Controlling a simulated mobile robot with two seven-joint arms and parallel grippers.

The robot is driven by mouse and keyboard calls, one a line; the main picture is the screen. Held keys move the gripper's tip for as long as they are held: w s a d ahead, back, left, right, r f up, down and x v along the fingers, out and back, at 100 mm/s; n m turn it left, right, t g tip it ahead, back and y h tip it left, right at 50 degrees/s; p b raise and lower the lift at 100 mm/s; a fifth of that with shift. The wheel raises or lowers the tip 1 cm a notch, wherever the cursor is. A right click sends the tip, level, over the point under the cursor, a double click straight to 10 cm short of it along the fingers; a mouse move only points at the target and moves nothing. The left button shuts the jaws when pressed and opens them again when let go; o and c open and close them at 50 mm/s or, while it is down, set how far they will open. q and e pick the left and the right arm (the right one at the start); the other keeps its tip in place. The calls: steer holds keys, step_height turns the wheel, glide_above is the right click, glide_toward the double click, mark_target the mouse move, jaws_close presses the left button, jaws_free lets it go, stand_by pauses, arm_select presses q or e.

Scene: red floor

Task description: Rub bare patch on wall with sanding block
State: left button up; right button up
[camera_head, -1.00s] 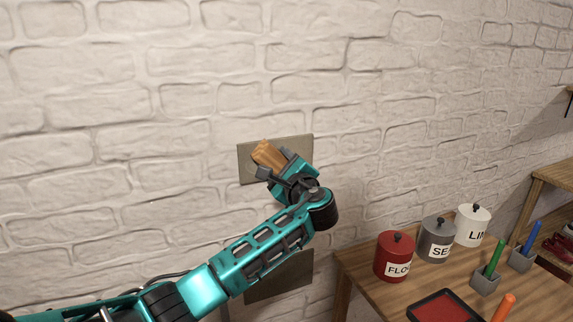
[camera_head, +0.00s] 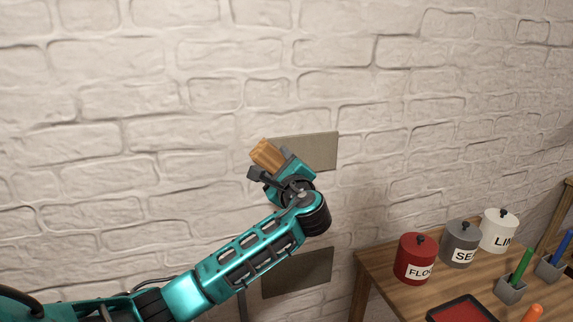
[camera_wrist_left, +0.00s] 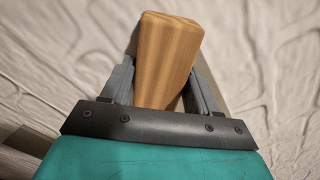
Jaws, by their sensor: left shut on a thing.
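My left gripper (camera_head: 272,166) is shut on the wooden sanding block (camera_head: 266,155), which also shows between the fingers in the left wrist view (camera_wrist_left: 168,55). A grey-beige bare patch (camera_head: 318,151) is on the white brick wall. The block is at the patch's left edge and partly overlaps it in the head view. Whether the block touches the wall cannot be told. A second, darker patch (camera_head: 298,273) is lower on the wall, partly behind my left arm. My right gripper is not in view.
A wooden table (camera_head: 385,262) stands at the right against the wall. It holds a red canister (camera_head: 415,258), a grey canister (camera_head: 459,243), a white canister (camera_head: 498,230), a red tray (camera_head: 462,310) and pen holders (camera_head: 510,290). The wall at left is clear.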

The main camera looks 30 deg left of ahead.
arm_select(q)
steer(key=shift+s+a, duration=0.2)
steer(key=shift+a, duration=0.1)
steer(key=shift+s+d, duration=0.45)
steer(key=shift+v, duration=2.4)
steer(key=shift+w+d, duration=0.1)
steer(key=shift+v, duration=1.45)
